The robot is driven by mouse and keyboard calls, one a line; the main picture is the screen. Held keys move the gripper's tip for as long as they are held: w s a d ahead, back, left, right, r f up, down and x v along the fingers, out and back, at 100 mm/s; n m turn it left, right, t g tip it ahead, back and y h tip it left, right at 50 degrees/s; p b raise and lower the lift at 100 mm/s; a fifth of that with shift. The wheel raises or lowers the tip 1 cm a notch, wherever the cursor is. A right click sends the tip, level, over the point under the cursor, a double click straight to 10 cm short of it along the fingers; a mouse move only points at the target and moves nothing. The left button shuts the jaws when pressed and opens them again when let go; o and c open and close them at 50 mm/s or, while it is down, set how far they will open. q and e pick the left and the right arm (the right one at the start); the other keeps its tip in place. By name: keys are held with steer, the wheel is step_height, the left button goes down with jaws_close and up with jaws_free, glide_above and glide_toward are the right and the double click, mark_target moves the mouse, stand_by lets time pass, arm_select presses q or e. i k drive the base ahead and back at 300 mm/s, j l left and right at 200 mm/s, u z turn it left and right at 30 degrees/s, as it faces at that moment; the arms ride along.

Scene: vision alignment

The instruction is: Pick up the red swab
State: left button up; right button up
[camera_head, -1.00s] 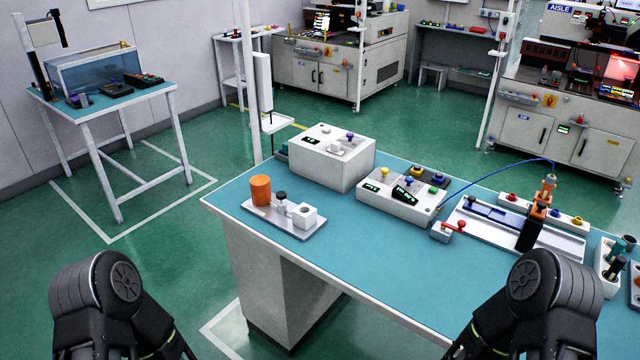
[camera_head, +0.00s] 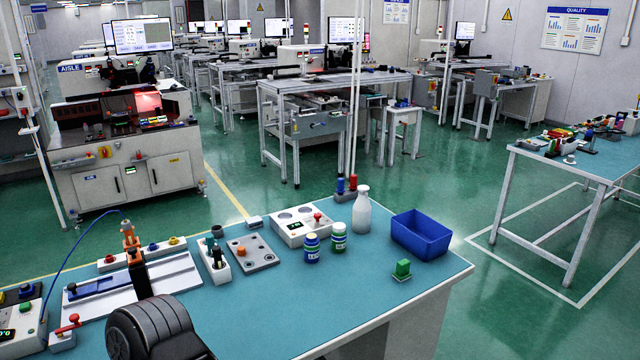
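No swab can be made out for certain. A small upright red piece (camera_head: 353,183) stands beside a blue one (camera_head: 340,185) in a dark base at the back of the blue-topped table (camera_head: 240,310), left of a white bottle (camera_head: 362,211). It is too small to tell whether it is the red swab. A red-handled part (camera_head: 68,324) also lies at the table's left. A black rounded link of my arm, seemingly the right one, covers the front left of the table. Neither gripper's fingers are in view.
A blue bin (camera_head: 421,234), a green block (camera_head: 402,269) and two small jars (camera_head: 312,247) stand on the right half. A white control box (camera_head: 299,226) and a grey plate (camera_head: 252,253) lie farther left. The table's front middle is clear.

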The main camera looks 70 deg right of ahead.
mark_target(353, 185)
steer(key=z, duration=2.5)
